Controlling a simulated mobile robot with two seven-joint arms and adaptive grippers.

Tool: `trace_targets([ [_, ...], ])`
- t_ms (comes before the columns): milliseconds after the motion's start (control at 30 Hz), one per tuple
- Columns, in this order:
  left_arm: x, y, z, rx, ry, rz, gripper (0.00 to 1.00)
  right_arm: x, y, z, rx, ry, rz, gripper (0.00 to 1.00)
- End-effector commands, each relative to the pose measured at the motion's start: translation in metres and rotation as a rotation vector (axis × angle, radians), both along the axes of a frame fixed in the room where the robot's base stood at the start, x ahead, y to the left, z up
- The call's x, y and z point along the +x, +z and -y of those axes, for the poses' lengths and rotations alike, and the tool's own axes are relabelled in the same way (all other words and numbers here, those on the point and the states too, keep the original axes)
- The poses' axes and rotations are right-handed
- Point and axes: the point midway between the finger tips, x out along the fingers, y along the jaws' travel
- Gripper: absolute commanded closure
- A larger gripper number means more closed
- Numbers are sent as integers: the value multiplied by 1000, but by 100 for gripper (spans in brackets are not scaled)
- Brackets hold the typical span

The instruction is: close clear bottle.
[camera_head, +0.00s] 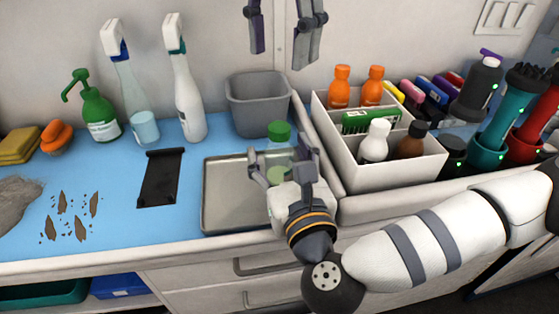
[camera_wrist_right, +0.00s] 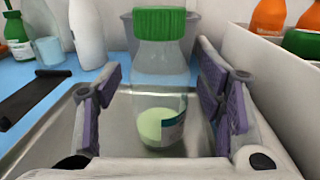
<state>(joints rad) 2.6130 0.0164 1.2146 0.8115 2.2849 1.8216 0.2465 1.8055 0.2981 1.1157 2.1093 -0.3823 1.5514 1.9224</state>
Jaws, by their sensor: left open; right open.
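The clear bottle (camera_wrist_right: 160,75) stands upright in the metal tray (camera_head: 222,190), with some pale green liquid at its bottom. A green cap (camera_wrist_right: 160,22) sits on its neck; I cannot tell how tightly. In the head view the bottle's green cap (camera_head: 279,132) shows above my right gripper. My right gripper (camera_head: 282,160) is open, with its fingers on either side of the bottle; it also shows in the right wrist view (camera_wrist_right: 160,110), with gaps to the bottle. My left gripper (camera_head: 283,45) is open and empty, high above the bottle near the wall.
A grey bin (camera_head: 262,103) stands behind the tray. A white divided box (camera_head: 385,165) with orange, white and brown bottles stands to the right. A black strip (camera_head: 160,178) and spray bottles (camera_head: 188,100) are to the left.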

Motion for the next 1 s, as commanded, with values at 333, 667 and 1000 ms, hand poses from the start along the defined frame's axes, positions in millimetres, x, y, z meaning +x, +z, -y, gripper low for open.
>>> trace_targets([
  [333,0,0,0,0,0,0,50,-62,-1,22,0,4,-5,38],
  [667,0,0,0,0,0,0,50,-109,-1,40,-1,2,-2,38],
  [1000,0,0,0,0,0,0,50,-112,0,42,0,0,-1,38],
])
